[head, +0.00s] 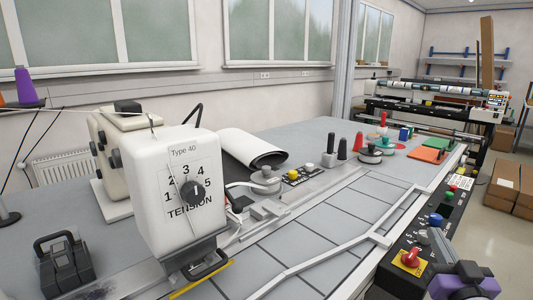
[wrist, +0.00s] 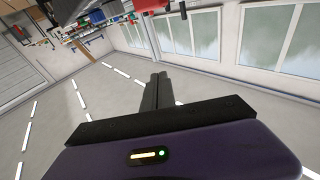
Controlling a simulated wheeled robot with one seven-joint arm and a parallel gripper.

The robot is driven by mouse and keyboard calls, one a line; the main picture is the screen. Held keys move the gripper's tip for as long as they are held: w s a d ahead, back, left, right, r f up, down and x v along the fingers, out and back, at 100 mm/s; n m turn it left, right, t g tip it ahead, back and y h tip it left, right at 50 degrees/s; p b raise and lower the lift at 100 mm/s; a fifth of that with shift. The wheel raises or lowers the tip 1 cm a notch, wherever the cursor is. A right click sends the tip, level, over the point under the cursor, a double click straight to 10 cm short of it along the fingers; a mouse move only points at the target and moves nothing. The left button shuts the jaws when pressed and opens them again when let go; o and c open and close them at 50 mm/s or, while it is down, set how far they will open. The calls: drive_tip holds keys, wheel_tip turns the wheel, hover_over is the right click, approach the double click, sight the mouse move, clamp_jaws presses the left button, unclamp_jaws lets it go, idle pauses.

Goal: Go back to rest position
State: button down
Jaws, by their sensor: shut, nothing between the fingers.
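My gripper (wrist: 159,78) shows in the wrist view with its two dark fingers together and nothing between them. Its purple body, with a small lit indicator, fills the bottom of that view. In the head view a purple and grey part of my arm shows at the lower right corner, beside the control panel (head: 408,259) with its red knob. The fingertips cannot be made out there.
A white sewing machine head (head: 174,190) with a tension dial stands at the front left of the grey worktable (head: 316,226). Brown boxes (head: 505,180) stand on the floor at right.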

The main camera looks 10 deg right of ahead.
drive_tip(key=s+a+f+n+g+y, duration=0.1)
drive_tip(key=s+a+f, duration=0.4)
drive_tip(key=s, duration=0.8)
drive_tip(key=s+a+f+n+g+y, duration=0.1)
drive_tip(key=s+a+f, duration=0.4)
drive_tip(key=s+a, duration=0.5)
drive_tip(key=s+a+f+n+g+y, duration=0.1)
drive_tip(key=s+a+f, duration=0.4)
drive_tip(key=s, duration=1.1)
drive_tip(key=a+g+y, duration=0.1)
drive_tip(key=a+y, duration=0.1)
drive_tip(key=a, duration=0.1)
drive_tip(key=shift+n+y+p, duration=0.3)
drive_tip(key=shift+n+p, duration=0.05)
drive_tip(key=shift+n, duration=0.05)
